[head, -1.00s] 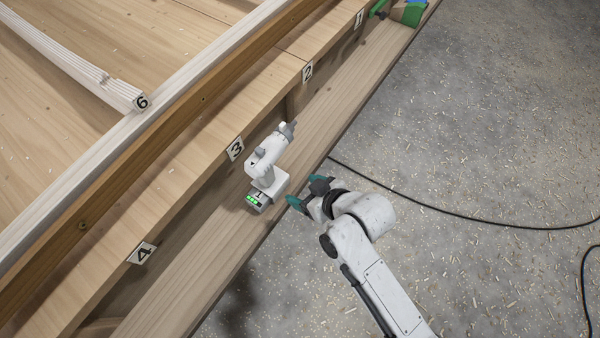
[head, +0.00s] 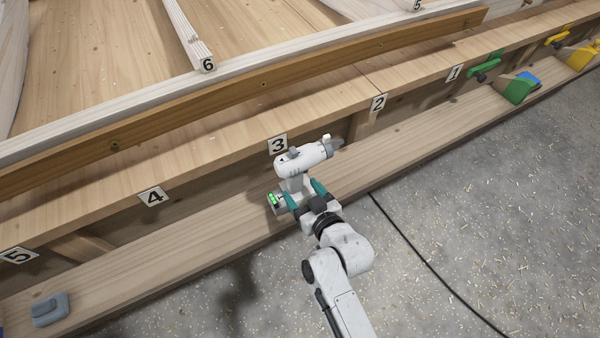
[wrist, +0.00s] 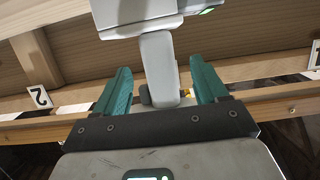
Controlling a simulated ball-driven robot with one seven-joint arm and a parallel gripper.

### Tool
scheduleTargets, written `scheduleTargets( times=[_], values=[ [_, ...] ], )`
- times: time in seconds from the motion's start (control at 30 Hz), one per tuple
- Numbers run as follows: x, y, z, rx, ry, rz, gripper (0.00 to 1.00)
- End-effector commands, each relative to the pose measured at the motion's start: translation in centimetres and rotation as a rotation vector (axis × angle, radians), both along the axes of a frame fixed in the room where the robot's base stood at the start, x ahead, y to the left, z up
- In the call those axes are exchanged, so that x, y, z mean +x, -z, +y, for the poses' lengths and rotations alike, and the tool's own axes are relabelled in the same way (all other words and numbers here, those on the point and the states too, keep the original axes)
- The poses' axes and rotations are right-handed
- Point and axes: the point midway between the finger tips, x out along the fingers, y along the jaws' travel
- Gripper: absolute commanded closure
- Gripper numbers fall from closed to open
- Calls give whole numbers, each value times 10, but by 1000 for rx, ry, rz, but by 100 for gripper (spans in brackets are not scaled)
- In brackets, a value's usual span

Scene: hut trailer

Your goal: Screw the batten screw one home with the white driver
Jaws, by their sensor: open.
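The white driver (head: 305,158) stands on its battery base on the lower wooden ledge, its nose pointing right, with green lights at the base. My gripper (head: 305,194) is open, its teal fingers on either side of the driver's grip. In the wrist view, the grip (wrist: 160,70) lies between the two teal fingers (wrist: 160,85), with visible gaps on both sides. Small dark screw-like spots show on the brown batten, one at left (head: 114,146) and one nearer the middle (head: 263,84). I cannot tell which is batten screw one.
Number plates run along the bench edge, including plate 3 (head: 278,145) and plate 1 (head: 455,72). A grey-blue block (head: 50,309) lies on the ledge at left. Green (head: 518,90) and yellow (head: 582,54) things sit at right. A black cable (head: 430,264) crosses the open floor.

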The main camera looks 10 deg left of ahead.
Motion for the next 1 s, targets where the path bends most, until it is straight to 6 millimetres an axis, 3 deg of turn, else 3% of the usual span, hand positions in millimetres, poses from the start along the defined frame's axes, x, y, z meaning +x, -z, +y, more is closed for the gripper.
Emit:
scheduleTargets(
  times=[0.4,0.7,1.0],
  values=[
    [38,16,24,0,1,-1,28],
    [41,18,25,0,1,1,28],
    [40,17,25,1,1,0,56]
  ],
)
